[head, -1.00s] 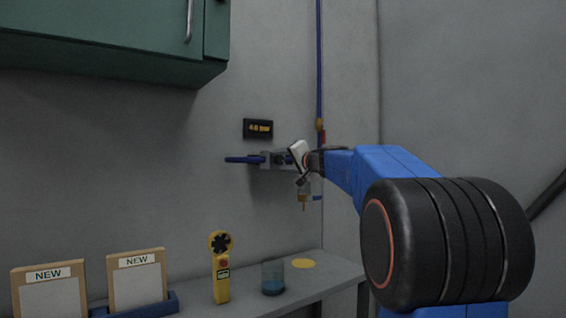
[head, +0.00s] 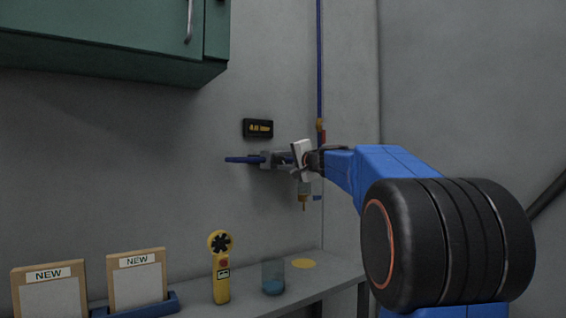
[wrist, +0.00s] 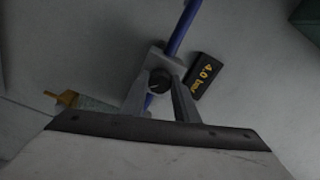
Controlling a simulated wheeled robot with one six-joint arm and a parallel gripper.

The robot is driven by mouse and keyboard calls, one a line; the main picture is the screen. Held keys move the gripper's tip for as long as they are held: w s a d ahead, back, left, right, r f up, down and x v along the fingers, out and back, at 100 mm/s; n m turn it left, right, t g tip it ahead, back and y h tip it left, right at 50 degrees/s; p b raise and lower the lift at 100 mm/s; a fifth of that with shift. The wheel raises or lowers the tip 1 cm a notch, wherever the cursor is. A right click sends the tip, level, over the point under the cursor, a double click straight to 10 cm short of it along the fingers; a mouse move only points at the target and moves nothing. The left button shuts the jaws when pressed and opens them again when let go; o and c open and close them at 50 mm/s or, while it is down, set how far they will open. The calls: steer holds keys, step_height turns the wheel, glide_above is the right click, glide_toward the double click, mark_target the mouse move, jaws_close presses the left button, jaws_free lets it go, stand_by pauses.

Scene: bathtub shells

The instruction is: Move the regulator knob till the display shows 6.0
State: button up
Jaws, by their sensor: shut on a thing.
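The regulator knob (wrist: 159,80) is a dark round knob with a pale mark, seen in the wrist view between my two grey fingers. My gripper (wrist: 163,87) is shut on it. In the head view, my gripper (head: 296,158) is at the regulator on the wall, and its wrist hides the knob. The black display (head: 258,128) hangs just above and left of the regulator. Its amber digits are blurred in the head view. In the wrist view the display (wrist: 205,75) is tilted and seems to read 4.0 bar.
A blue pipe (head: 319,60) runs down the wall behind my gripper. A green cabinet (head: 110,40) hangs at upper left. Below, a grey shelf (head: 335,272) holds a yellow meter (head: 221,285), a glass of blue liquid (head: 273,277) and two NEW boards (head: 137,280).

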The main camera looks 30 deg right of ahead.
steer(key=shift+m, duration=2.2)
steer(key=o, duration=1.1)
steer(key=shift+c, duration=0.2)
steer(key=shift+s, duration=0.1)
steer(key=s, duration=1.7)
steer(key=shift+s+d, duration=0.15)
steer(key=shift+d, duration=0.15)
